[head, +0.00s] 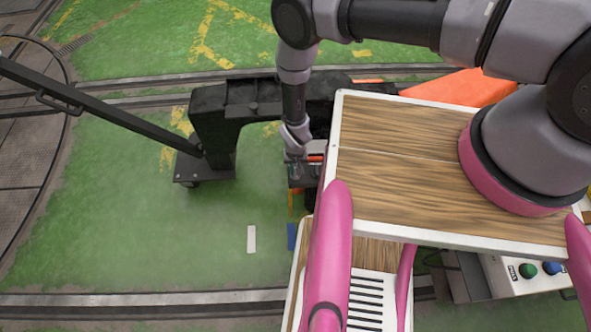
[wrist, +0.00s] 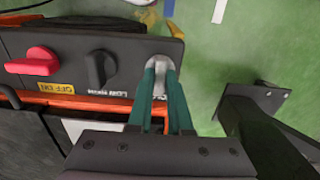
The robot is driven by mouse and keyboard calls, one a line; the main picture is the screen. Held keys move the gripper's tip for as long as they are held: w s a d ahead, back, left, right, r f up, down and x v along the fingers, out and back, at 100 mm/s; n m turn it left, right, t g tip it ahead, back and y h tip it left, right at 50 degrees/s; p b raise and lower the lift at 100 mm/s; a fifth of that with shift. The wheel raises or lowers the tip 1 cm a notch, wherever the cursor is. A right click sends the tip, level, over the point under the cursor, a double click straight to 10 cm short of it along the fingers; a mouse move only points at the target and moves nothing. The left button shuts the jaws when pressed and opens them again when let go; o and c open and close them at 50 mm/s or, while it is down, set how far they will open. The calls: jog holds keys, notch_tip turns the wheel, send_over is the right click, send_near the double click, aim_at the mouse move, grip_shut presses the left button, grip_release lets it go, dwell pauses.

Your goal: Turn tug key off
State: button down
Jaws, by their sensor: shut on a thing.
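The control panel (wrist: 70,38) is a dark box on the tug (wrist: 70,102), seen at the upper left of the wrist view. A silver key in its switch (wrist: 159,63) sits at the panel's right end. My gripper (wrist: 162,78) has two green fingers shut on the key, which they partly cover. In the head view my gripper (head: 294,166) reaches down to the panel at the near side of the black tug frame, and the key is too small to make out. The key's exact angle is not clear.
Beside the key are a black rotary knob (wrist: 100,68) and a red knob (wrist: 33,62) with a yellow label. A black post with a foot (wrist: 262,95) stands to the right. A black drawbar (head: 100,106) extends left. Green floor (head: 120,235) is open at lower left.

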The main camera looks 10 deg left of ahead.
dwell(0.4)
jog(key=c, duration=0.8)
grip_release()
jog(key=shift+c, duration=0.2)
notch_tip(320, 180, up, 11)
jog(key=shift+f, duration=0.1)
